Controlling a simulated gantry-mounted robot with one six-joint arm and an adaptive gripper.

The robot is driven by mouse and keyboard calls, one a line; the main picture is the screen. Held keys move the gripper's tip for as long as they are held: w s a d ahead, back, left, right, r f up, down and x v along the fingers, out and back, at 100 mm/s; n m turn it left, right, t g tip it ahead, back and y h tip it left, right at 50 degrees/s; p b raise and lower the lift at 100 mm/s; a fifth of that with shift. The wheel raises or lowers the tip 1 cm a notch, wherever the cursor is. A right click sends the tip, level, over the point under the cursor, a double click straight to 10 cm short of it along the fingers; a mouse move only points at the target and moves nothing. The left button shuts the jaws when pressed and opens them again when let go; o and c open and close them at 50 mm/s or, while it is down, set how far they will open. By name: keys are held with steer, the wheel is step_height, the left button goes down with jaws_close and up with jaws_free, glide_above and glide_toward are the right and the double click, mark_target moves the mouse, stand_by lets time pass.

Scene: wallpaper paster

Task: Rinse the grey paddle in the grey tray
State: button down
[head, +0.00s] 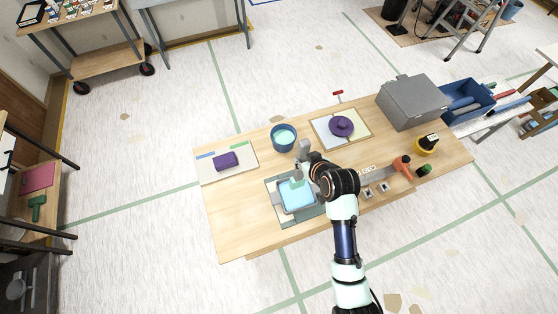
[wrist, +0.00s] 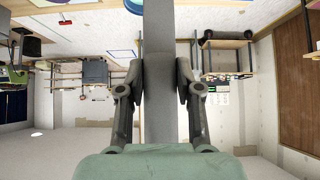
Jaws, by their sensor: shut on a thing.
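My gripper (wrist: 160,85) is shut on the grey paddle (wrist: 160,45), a flat grey bar that runs up between the two fingers in the wrist view. In the head view my gripper (head: 300,172) is above the back part of the grey tray (head: 278,202), and a grey piece that looks like the paddle (head: 305,147) shows behind it. The tray holds light blue liquid and lies on a dark green mat (head: 285,221). My arm and gripper hide part of the tray. I cannot tell whether the paddle touches the liquid.
A blue bucket (head: 284,138) of light liquid stands behind the tray. A purple block (head: 226,161) lies on a board at left. A purple round thing (head: 341,126) sits on another board. A grey box (head: 412,103) and orange-handled tool (head: 402,166) are right. The table's (head: 228,225) front left is clear.

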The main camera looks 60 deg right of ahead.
mark_target(301, 174)
steer(key=shift+d, duration=0.2)
step_height(301, 174, down, 8)
steer(key=b, duration=0.6)
steer(key=shift+s+a+f+b, duration=0.15)
steer(key=shift+f+b, duration=0.1)
steer(key=shift+b, duration=0.1)
steer(key=shift+f, duration=0.1)
steer(key=shift+f, duration=1.05)
steer(key=shift+f, duration=0.1)
steer(key=shift+f, duration=0.25)
